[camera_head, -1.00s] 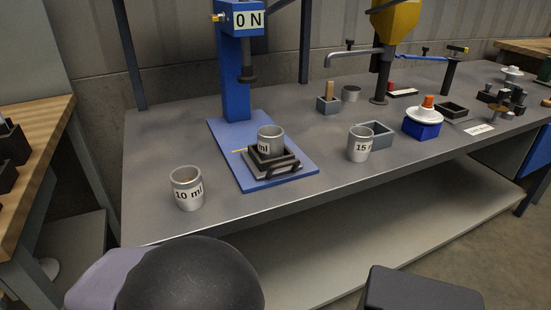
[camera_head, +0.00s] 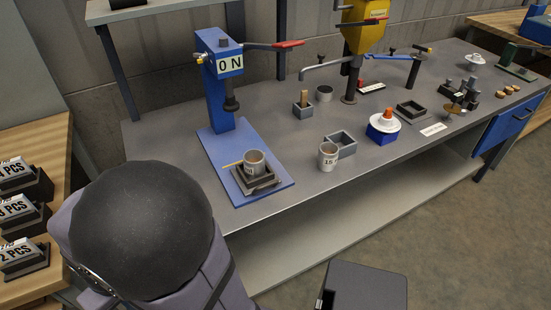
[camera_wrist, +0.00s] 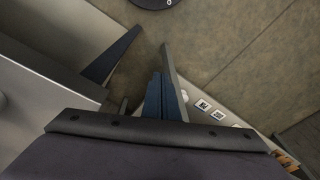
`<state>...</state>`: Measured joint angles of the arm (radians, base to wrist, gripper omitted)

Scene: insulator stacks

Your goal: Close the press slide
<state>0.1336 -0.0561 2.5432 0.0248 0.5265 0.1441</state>
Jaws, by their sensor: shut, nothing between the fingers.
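The blue press (camera_head: 217,97) stands at the left of the workbench in the head view, its display reading 0 N. Its dark slide (camera_head: 256,185) sits toward the front of the blue base plate (camera_head: 215,150), forward of the ram (camera_head: 231,103). A grey cup (camera_head: 254,163) stands upright in the slide's holder. My gripper (camera_wrist: 156,130) shows as a dark bar across the wrist view. It is shut and empty, pointing at the floor, away from the press. My rounded arm joint fills the lower left of the head view; the gripper is not clear there.
A labelled cup (camera_head: 328,156) and grey box (camera_head: 341,144) stand right of the press. A red-tipped lever (camera_head: 285,44) reaches right from the press top. A wooden table (camera_head: 45,140) with labelled bins is at left.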

